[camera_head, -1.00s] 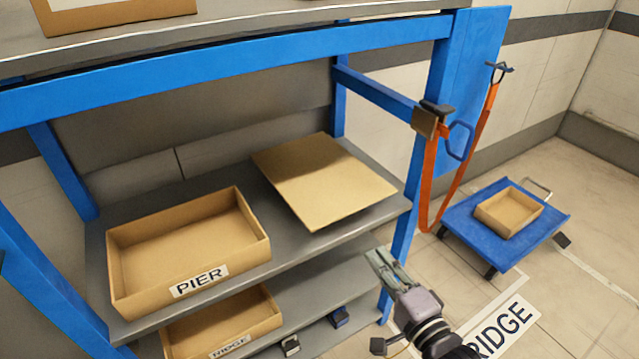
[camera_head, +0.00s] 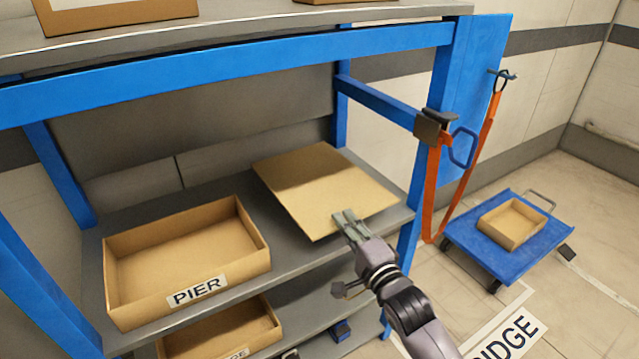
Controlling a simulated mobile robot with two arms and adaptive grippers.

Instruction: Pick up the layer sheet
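The layer sheet (camera_head: 310,182) is a flat tan board lying on the right part of the grey middle shelf. Its front edge reaches near the shelf's front edge. My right gripper (camera_head: 345,218) is at the sheet's front right edge, its fingertips overlapping the sheet in the picture. I cannot tell whether the fingers touch the sheet or have it between them. The fingers look close together, and any gap is too small to judge. My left gripper is out of view.
An open box marked PIER (camera_head: 190,258) stands left of the sheet. Another open box (camera_head: 225,335) is on the shelf below. A blue rack post and an orange strap (camera_head: 432,195) stand to the right. A blue cart (camera_head: 480,237) carries a small box.

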